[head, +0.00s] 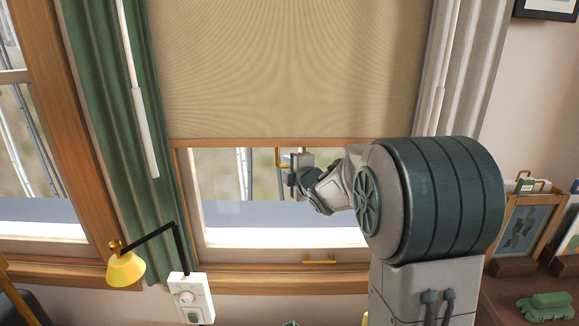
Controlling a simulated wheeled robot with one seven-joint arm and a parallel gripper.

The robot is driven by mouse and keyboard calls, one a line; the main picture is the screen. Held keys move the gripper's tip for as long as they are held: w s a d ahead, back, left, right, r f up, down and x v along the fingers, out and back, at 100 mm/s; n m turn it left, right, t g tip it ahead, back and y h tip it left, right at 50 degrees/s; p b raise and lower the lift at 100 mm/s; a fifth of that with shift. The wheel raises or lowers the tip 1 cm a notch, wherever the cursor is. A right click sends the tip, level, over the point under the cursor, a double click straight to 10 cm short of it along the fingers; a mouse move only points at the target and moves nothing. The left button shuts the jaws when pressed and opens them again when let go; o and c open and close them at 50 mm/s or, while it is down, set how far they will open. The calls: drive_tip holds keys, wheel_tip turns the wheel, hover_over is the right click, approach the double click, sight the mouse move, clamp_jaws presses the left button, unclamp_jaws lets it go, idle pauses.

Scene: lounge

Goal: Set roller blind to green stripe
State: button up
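The beige roller blind (285,70) covers the upper part of the middle window. Its wooden bottom bar (230,142) hangs level, with bare glass below it. A brass pull (278,158) hangs from the bar. My gripper (291,172) is at this pull, just under the bar, at the end of my arm reaching in from the right. The fingers are small and seen from behind, so I cannot tell whether they are closed around the pull. I cannot make out a green stripe at the window; my arm hides part of its right side.
A green curtain (120,140) with a white rod (145,135) hangs left, a grey curtain (460,80) right. A yellow lamp (125,268) and a white control box (191,298) are at lower left. A brass handle (319,259) is on the lower frame. Framed pictures (528,225) stand right.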

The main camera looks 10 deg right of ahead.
drive_tip(key=shift+r, duration=0.15)
drive_tip(key=v, duration=1.4)
drive_tip(key=s+a+f+m+g+h+p, duration=0.1)
drive_tip(key=s+f+m+g+p, duration=0.1)
drive_tip(key=s+m+g, duration=0.4)
drive_tip(key=s+a+f+m+g+h+p, duration=0.2)
drive_tip(key=s+m+g+p, duration=0.3)
drive_tip(key=s+m, duration=0.8)
drive_tip(key=s+f+g, duration=0.1)
drive_tip(key=s, duration=0.4)
drive_tip(key=shift+f+m+g, duration=0.2)
drive_tip(key=shift+m+g, duration=0.1)
drive_tip(key=shift+s, duration=0.1)
